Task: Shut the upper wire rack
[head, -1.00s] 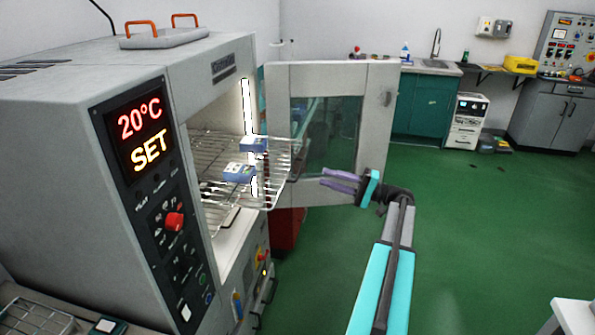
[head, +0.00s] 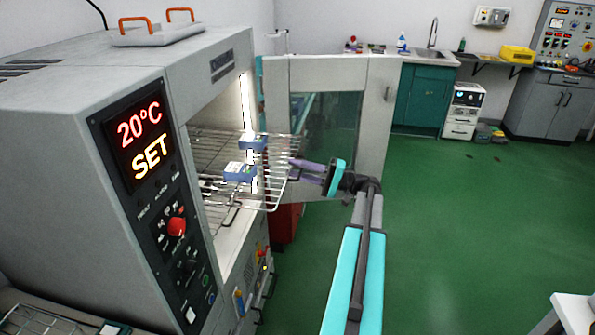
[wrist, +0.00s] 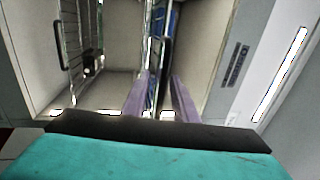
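The upper wire rack (head: 216,150) sticks out of the open chamber and carries two blue-and-white boxes, one nearer (head: 240,173) and one farther (head: 252,144). My gripper (head: 293,170) is at the rack's front edge, coming from the right. Its purple fingers are apart. In the wrist view the fingers (wrist: 160,92) stand on either side of the rack's edge wires (wrist: 153,55), with a gap showing between them. I cannot tell whether either finger touches the wire. Part of a blue box shows beyond the fingers (wrist: 171,20).
The chamber door (head: 377,110) stands open behind my gripper. A lower rack with a dark handle (wrist: 62,45) shows left in the wrist view. The control panel (head: 160,200) is on the chamber's front left. The green floor (head: 460,220) on the right is clear.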

